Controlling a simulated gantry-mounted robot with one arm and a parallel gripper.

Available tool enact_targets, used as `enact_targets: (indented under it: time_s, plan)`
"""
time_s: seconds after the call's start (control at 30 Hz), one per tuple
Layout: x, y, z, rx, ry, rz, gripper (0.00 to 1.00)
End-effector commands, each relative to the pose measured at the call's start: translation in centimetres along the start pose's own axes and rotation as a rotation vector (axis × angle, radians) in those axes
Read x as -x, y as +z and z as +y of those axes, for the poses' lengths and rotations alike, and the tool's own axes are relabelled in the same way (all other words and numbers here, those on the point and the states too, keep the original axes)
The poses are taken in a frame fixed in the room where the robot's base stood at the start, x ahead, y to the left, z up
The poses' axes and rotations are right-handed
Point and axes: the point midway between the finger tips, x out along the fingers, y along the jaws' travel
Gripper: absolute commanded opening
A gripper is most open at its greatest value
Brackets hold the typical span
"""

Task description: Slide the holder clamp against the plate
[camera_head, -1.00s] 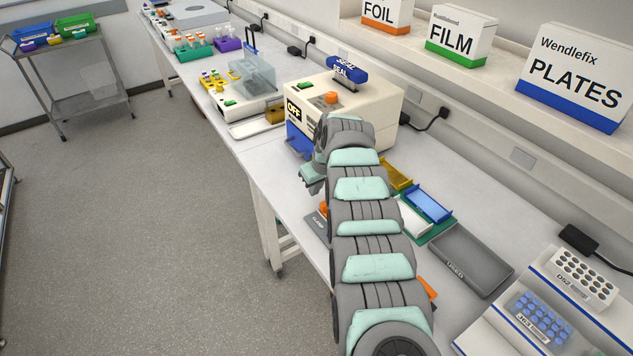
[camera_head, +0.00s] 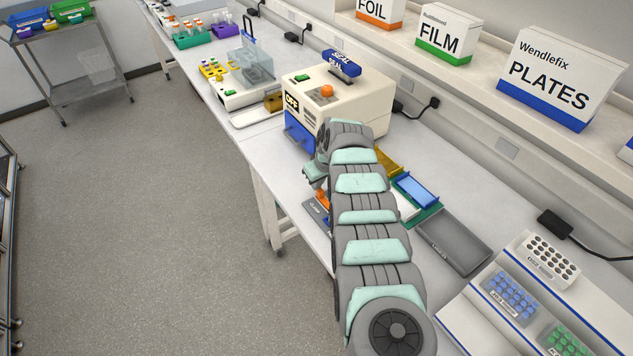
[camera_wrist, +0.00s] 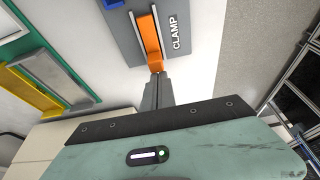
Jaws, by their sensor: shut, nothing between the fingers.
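The orange holder clamp (camera_wrist: 149,42) sits in a slotted grey base (camera_wrist: 126,36) labelled "CLAMP" in the wrist view. In the head view, the orange part (camera_head: 322,198) and its grey base (camera_head: 315,211) show at the bench's front edge, partly behind my arm. My gripper (camera_wrist: 157,76) is shut and empty, with its fingertips at the near end of the orange clamp; I cannot tell whether they touch. A blue piece (camera_wrist: 113,3) is cut off at the top edge of the wrist view; I cannot tell if it is the plate.
The cream sealing machine (camera_head: 335,105), marked "OFF", stands beyond my gripper. A blue tray (camera_head: 415,189), a yellow tray (camera_head: 388,163) and a grey tray (camera_head: 452,243) lie right of my arm. The bench's front edge is close, with open floor (camera_head: 150,230) to its left.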

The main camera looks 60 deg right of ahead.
Motion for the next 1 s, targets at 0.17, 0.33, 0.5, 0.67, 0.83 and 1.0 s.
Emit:
enact_targets:
  time_s: [0.17,0.33,0.5,0.67,0.83,1.0]
  plan:
    - [0.2,0.1,-0.1,-0.001,-0.002,-0.001,0.0]
    - [0.8,0.5,-0.1,-0.002,-0.005,0.0,0.0]
    - [1.2,1.4,-0.1,-0.003,-0.004,-0.001,0.0]
    - [1.5,2.4,-0.2,-0.001,-0.004,-0.003,0.0]
    - [1.1,3.0,-0.1,0.001,-0.001,-0.004,0.0]
    - [0.9,3.2,0.0,0.0,0.0,-0.004,0.0]
